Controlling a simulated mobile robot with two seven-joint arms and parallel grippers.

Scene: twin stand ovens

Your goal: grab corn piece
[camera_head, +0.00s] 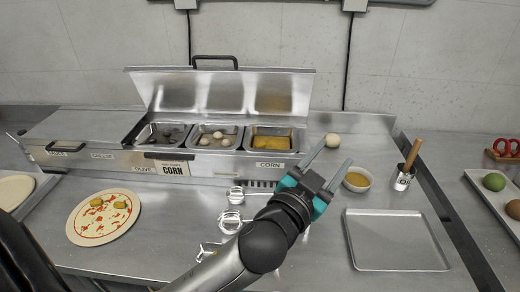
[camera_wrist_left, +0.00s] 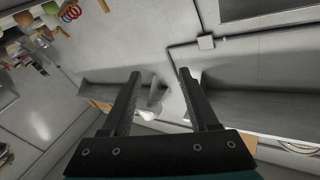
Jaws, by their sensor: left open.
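Yellow corn (camera_head: 271,143) lies in the right-hand open bin of the steel topping station (camera_head: 215,160), above a CORN label. My left gripper (camera_head: 334,153) is open, with no object visible between its fingers. It is to the right of the corn bin, above the counter. In the left wrist view my left gripper (camera_wrist_left: 159,75) has its two dark fingers spread, and the corn cannot be made out there. A round pizza base (camera_head: 103,217) with red sauce and two yellowish pieces lies on the counter at the left. My right gripper is not in view.
The raised station lid (camera_head: 230,92) stands behind the bins. A small bowl (camera_head: 357,179) is right beside the gripper, near a metal cup (camera_head: 403,178) with a wooden handle. A pale ball (camera_head: 333,140) lies behind. An empty tray (camera_head: 395,240) is at the right.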

